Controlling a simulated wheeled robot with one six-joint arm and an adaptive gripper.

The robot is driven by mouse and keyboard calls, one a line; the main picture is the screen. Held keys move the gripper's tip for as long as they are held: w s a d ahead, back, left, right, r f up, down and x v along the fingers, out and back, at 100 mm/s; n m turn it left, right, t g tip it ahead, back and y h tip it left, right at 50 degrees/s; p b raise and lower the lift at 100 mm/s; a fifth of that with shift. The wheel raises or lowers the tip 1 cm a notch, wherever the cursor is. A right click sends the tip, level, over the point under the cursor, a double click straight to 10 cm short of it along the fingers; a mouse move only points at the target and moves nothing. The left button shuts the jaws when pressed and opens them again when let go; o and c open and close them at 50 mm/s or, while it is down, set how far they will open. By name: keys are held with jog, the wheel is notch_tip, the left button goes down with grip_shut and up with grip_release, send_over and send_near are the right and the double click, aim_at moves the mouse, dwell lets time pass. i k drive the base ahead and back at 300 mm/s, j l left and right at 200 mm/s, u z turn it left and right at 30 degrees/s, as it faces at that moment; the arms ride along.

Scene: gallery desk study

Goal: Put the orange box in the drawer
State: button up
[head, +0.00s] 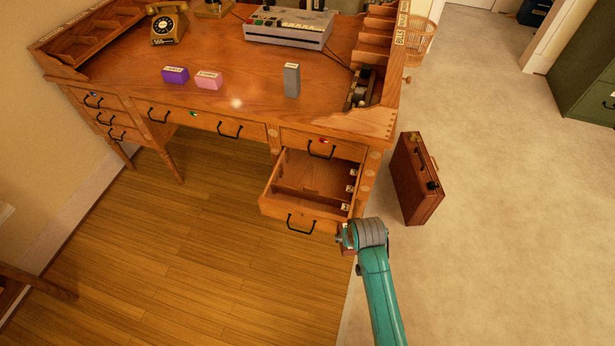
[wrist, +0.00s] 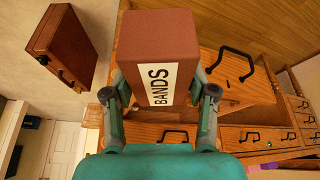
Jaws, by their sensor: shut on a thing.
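My gripper (wrist: 158,95) is shut on a reddish-brown box (wrist: 158,45) with a white label reading BANDS. No other box in view looks orange. In the head view my gripper (head: 346,237) is at the front right corner of the open drawer (head: 277,211), and most of the held box is hidden behind my arm. The drawer is pulled out below the desk's right end, with dividers inside and a black handle. Its floor looks bare where it shows. In the wrist view the drawer's front (wrist: 228,62) lies right of the box.
The wooden desk (head: 250,100) bears a purple box (head: 175,75), a pink box (head: 208,80), a grey box (head: 291,80), a telephone (head: 168,25) and a machine (head: 290,28). A brown briefcase (head: 417,180) stands on the floor right of the desk. The floor left of the drawer is clear.

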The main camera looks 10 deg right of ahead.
aim_at(327, 190)
jog(key=i+j+u, duration=0.15)
jog(key=j, duration=0.25)
jog(key=i+j+u, duration=0.15)
jog(key=j, duration=0.3)
jog(key=i+j+z, duration=0.15)
jog(key=j, duration=0.2)
jog(key=i+j+z, duration=0.15)
jog(key=j, duration=0.2)
